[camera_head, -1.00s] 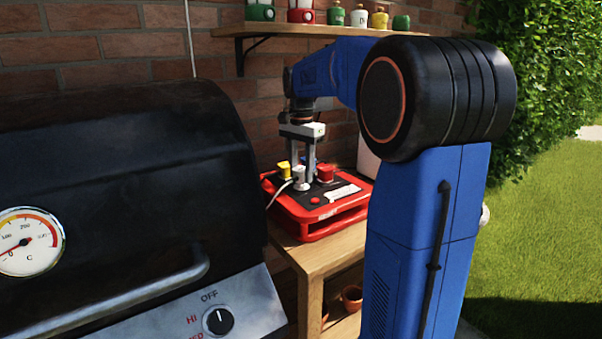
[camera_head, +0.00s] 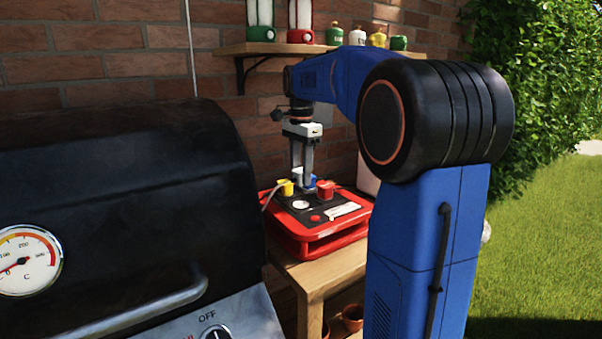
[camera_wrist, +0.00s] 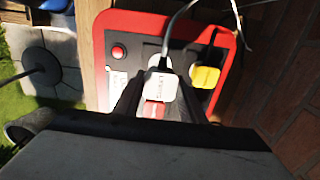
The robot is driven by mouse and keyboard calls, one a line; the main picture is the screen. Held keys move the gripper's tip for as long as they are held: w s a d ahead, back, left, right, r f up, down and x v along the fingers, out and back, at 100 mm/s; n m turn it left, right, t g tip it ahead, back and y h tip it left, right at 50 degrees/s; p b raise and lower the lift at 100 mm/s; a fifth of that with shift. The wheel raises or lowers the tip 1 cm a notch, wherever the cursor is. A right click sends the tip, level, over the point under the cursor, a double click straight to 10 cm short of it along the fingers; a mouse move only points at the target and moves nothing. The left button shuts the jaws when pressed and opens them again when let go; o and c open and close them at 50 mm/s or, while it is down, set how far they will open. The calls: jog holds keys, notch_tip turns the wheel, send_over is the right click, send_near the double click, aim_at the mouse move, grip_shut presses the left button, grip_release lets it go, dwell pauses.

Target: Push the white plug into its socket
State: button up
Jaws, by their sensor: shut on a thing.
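My gripper (camera_head: 303,184) points down over the red-framed power panel (camera_head: 318,246), shut on the white plug. The plug (camera_wrist: 162,84) shows between the fingers in the wrist view, with a grey cable running up from it. In the head view the fingers mostly hide it. A round white socket (camera_head: 301,204) shows uncovered in the panel's dark top, in front of the fingers. It is partly visible behind the plug in the wrist view (camera_wrist: 154,60). I cannot tell the gap between plug and panel.
A yellow plug (camera_head: 286,187) is left of the fingers and a red plug (camera_head: 325,189) right of them. Something blue (camera_head: 309,181) shows behind the fingers. A black grill (camera_head: 120,190) stands left. A wall shelf (camera_head: 320,49) with canisters is above.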

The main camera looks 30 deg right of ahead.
send_over(301, 204)
jog(key=shift+f, duration=2.85)
jog(key=shift+f, duration=0.6)
jog(key=o, duration=1.1)
jog(key=shift+r, duration=3.75)
